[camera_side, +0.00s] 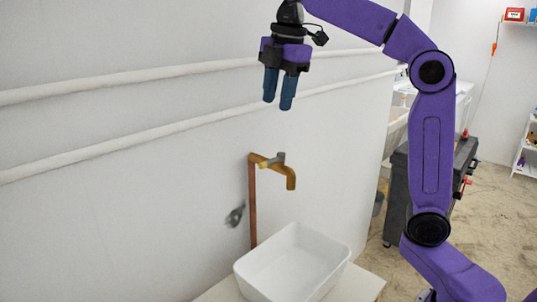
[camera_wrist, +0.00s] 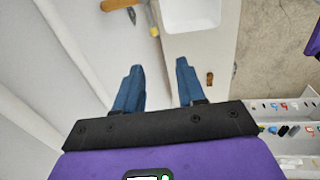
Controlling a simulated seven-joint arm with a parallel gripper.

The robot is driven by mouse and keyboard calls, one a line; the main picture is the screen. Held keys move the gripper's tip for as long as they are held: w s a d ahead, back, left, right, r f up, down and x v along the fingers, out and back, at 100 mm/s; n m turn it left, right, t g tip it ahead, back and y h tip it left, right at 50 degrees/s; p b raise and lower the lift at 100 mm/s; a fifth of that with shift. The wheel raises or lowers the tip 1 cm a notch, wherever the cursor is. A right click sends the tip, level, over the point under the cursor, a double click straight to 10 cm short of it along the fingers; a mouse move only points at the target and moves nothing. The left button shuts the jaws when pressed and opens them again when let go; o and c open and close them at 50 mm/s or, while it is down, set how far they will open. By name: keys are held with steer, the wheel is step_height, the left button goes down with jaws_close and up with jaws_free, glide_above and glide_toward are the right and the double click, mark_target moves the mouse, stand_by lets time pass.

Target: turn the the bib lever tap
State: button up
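The bib lever tap (camera_side: 286,175) is brass-coloured, on a vertical copper pipe (camera_side: 252,205) against the white wall. Its grey lever (camera_side: 276,159) sits on top of the tap body. In the wrist view the tap (camera_wrist: 152,14) is at the top edge, partly cut off, with its lever (camera_wrist: 131,14) beside it. My gripper (camera_side: 278,105) has two blue fingers pointing down, apart, with nothing between them. It is above the tap, clear of it. In the wrist view my gripper (camera_wrist: 159,66) also shows open and empty.
A white basin (camera_side: 290,265) stands on a counter (camera_side: 355,285) below the tap. Two white pipes (camera_side: 130,145) run along the wall behind. A dark grey cabinet (camera_side: 400,190) stands to the right. The air between my gripper and the tap is clear.

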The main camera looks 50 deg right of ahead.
mark_target(269, 163)
steer(key=w+f, duration=0.1)
steer(key=f, duration=0.4)
steer(key=w+d+f, duration=0.1)
steer(key=f, duration=0.4)
steer(key=w+f, duration=0.2)
steer(key=f, duration=0.3)
steer(key=shift+d+f, duration=0.2)
jaws_close()
